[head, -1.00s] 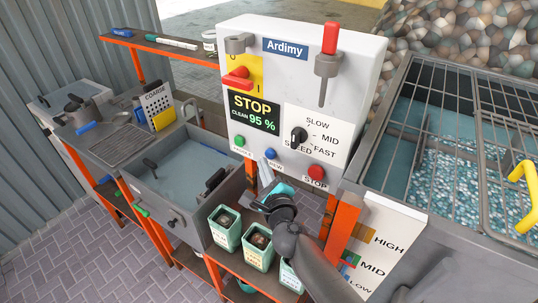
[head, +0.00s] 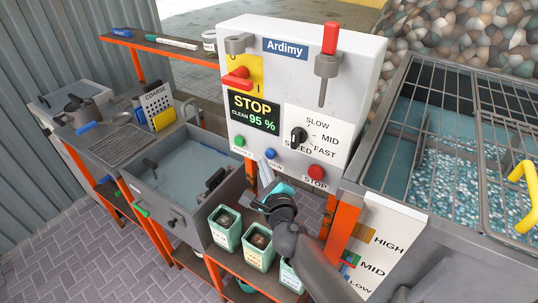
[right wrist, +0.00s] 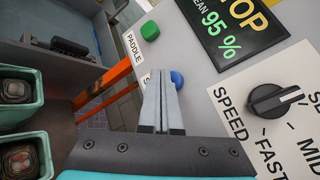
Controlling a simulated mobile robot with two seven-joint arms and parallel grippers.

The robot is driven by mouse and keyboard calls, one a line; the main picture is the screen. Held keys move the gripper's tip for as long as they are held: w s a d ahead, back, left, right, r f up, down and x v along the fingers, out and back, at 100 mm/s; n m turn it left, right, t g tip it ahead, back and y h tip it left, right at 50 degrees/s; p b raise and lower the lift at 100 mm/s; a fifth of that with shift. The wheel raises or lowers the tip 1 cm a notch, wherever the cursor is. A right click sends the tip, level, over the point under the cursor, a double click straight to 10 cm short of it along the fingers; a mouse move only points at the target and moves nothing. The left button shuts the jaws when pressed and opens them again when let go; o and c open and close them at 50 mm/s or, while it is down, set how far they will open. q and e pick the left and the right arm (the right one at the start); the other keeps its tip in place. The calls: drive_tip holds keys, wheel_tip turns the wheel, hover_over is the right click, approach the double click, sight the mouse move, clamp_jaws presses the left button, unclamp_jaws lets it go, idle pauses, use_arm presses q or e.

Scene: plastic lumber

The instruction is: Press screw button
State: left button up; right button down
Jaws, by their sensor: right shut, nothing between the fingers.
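The blue screw button (head: 270,154) sits on the white control panel (head: 240,50), between a green and a red button. Its label is partly hidden by my right gripper (head: 264,163). In the right wrist view, the blue button (right wrist: 177,79) shows just right of the tips of my right gripper (right wrist: 162,76), partly behind them. The fingers are shut with nothing between them. The tips are very close to the button; I cannot tell whether they touch it. My left gripper is not in view.
The green paddle button (head: 238,142) and red stop button (head: 317,172) flank the blue one. The speed knob (head: 298,137) is above right. The display (head: 253,111) reads STOP, CLEAN 95 %. Several small green bins (head: 258,252) stand below the panel, left of my right arm.

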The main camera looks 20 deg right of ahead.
drive_tip(key=shift+w+d, duration=0.25)
drive_tip(key=shift+d, duration=0.05)
drive_tip(key=shift+w+d, duration=0.3)
drive_tip(key=shift+d, duration=0.15)
idle(0.9)
drive_tip(key=shift+a, duration=0.1)
drive_tip(key=shift+s+a+p, duration=0.3)
drive_tip(key=shift+s+a, duration=0.3)
drive_tip(key=shift+a, duration=0.05)
drive_tip(key=shift+s+a, duration=0.75)
drive_tip(key=shift+a, duration=0.25)
drive_tip(key=shift+s+a, duration=0.75)
drive_tip(key=shift+a, duration=0.25)
